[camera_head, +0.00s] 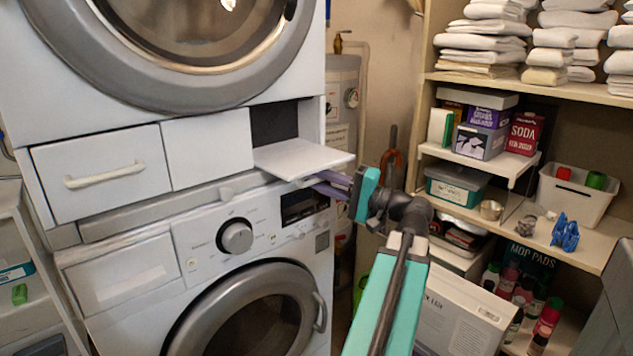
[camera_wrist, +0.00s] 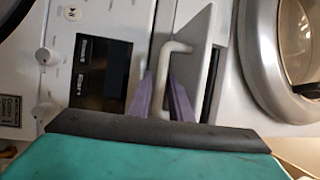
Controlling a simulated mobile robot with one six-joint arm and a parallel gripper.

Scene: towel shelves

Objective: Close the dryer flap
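The dryer flap (camera_head: 300,158) is a white panel folded down to roughly level, with a dark opening (camera_head: 274,122) above and behind it. My gripper (camera_head: 312,184) is at the flap's front edge, its purple fingers just below the panel. In the wrist view the flap (camera_wrist: 195,28) shows with a pale bar handle (camera_wrist: 167,62). My gripper's two purple fingers (camera_wrist: 162,97) are apart there, with the handle running down between them. I cannot tell whether either finger touches the handle.
A closed drawer (camera_head: 95,190) with a handle sits left of the flap. The washer (camera_head: 130,275) with its control dial stands below. Shelves (camera_head: 570,92) with folded towels, boxes and a white bin (camera_head: 577,195) stand at the right.

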